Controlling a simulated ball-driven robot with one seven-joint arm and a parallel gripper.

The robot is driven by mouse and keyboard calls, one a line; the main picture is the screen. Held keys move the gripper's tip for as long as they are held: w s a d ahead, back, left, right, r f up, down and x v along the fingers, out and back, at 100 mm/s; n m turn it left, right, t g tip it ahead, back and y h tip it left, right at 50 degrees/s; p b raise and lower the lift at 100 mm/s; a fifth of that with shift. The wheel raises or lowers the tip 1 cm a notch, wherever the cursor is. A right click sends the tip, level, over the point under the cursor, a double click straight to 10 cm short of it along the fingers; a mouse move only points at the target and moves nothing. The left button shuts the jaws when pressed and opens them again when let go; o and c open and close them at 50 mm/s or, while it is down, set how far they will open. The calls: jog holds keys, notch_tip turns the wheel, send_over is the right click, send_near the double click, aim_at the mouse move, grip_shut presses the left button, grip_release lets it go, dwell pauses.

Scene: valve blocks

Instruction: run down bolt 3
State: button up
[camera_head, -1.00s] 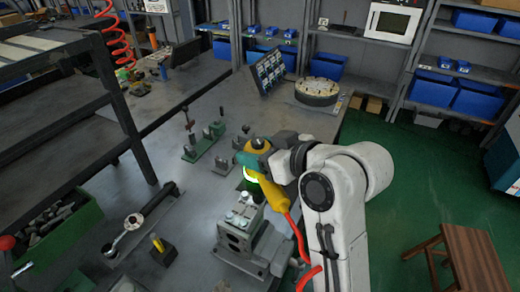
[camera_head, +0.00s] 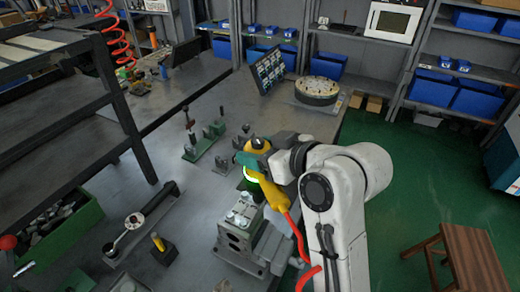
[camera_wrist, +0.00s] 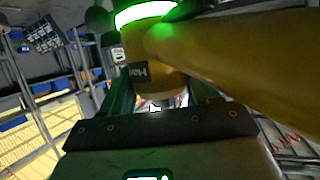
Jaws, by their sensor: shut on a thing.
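My gripper (camera_head: 254,163) is shut on a yellow power tool (camera_head: 269,188) with a red hose and a lit green ring. In the wrist view the tool's yellow body (camera_wrist: 150,50) sits between the fingers of my gripper (camera_wrist: 160,92). The grey valve block (camera_head: 236,240) stands on the bench just below the tool in the picture, with several bright bolts (camera_head: 243,221) on its top. The tool's green ring shows behind the block's upper edge. I cannot tell which bolt is bolt 3, nor whether the tool touches any bolt.
A torque wrench (camera_head: 140,217) and a small stand with a yellow part (camera_head: 160,243) lie left of the block. Green-based fixtures (camera_head: 200,147) stand behind. A dark rack (camera_head: 75,110) and a green bin (camera_head: 62,228) border the left side.

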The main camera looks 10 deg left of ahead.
jog(key=shift+f, duration=0.45)
dwell(3.4)
jog(key=shift+r, duration=0.15)
